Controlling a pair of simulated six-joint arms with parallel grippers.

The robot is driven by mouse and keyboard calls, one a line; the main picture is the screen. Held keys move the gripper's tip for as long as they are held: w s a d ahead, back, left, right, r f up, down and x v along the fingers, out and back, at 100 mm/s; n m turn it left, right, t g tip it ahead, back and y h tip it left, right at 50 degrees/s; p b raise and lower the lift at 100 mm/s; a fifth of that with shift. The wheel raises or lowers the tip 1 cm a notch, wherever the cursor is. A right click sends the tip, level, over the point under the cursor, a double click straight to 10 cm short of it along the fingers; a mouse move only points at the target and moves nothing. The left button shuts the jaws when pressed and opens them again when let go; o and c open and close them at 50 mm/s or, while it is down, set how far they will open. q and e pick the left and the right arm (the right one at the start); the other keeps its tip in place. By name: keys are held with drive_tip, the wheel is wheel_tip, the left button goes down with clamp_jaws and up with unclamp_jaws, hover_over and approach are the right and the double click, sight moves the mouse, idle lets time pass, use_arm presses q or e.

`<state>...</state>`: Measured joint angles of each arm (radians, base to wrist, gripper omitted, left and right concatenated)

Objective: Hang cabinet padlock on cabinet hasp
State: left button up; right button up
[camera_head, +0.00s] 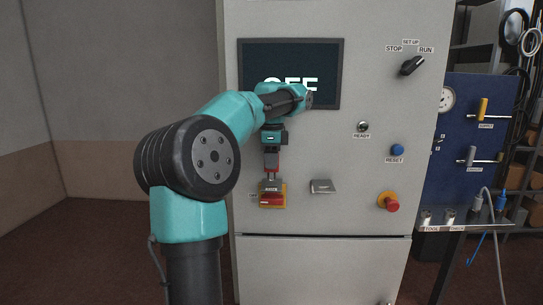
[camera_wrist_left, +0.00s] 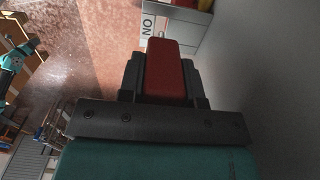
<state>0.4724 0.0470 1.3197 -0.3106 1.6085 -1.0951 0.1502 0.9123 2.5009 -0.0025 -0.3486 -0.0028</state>
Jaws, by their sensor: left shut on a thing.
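My left gripper (camera_head: 271,163) is shut on the red padlock (camera_head: 273,160), in front of the grey cabinet. In the left wrist view the red padlock body (camera_wrist_left: 167,72) sits between the two dark fingers. A pale metal part, seemingly the shackle, shows below it in the head view, just above a yellow switch plate with a red handle (camera_head: 272,200). I cannot tell whether they touch. A small silver metal piece (camera_head: 321,186), which looks like the hasp, is on the cabinet front to the right of the gripper, apart from the padlock. My right gripper is not in view.
The cabinet front (camera_head: 340,150) carries a dark screen (camera_head: 325,75), a STOP/RUN knob (camera_head: 412,66), a blue reset button (camera_head: 397,150) and a red emergency button (camera_head: 389,202). A blue tool panel (camera_head: 470,130) and small shelf stand at the right.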

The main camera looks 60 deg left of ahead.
sight(271, 176)
use_arm(q)
drive_tip(key=shift+f, duration=2.35)
drive_tip(key=shift+f, duration=0.35)
drive_tip(key=o, duration=1.1)
drive_tip(key=shift+c, duration=0.2)
drive_tip(key=shift+r, duration=0.1)
wheel_tip(271, 176, up, 17)
drive_tip(key=shift+r, duration=0.1)
drive_tip(key=shift+w, duration=0.1)
